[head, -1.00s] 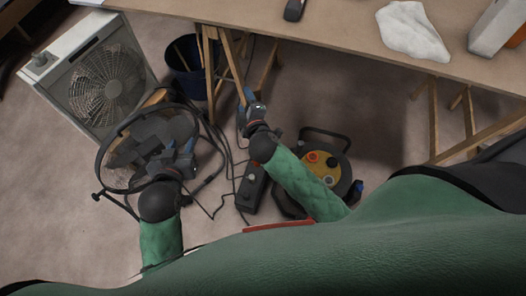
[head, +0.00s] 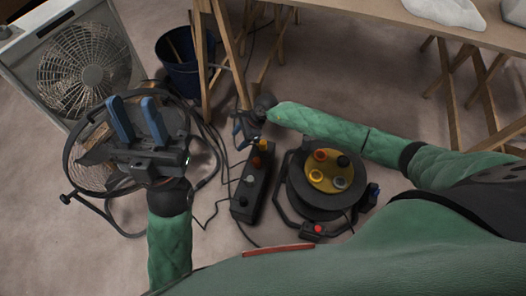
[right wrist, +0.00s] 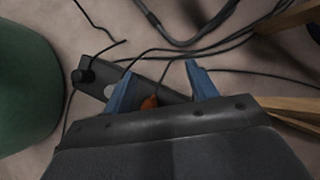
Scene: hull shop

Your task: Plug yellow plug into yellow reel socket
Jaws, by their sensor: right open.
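A black power strip (head: 244,206) lies on the floor with several plugs in it. A yellow plug (head: 263,144) shows at its far end, beside my right gripper. Orange, grey and black plugs follow along the strip. The cable reel (head: 290,190) stands to the right, with a yellow face bearing coloured sockets; the yellow socket (head: 315,180) is at its lower left. My right gripper (head: 243,136) is open over the strip's far end; in the right wrist view the orange plug (right wrist: 149,103) shows between its fingers, and the yellow plug is hidden. My left gripper (head: 136,112) is open and empty.
A box fan (head: 88,68) and a dark blue bucket (head: 180,75) stand at the back left. Trestle legs (head: 229,60) rise behind my right gripper. Loose black cables (head: 207,150) run left of the strip. A workbench (head: 380,12) spans the back right.

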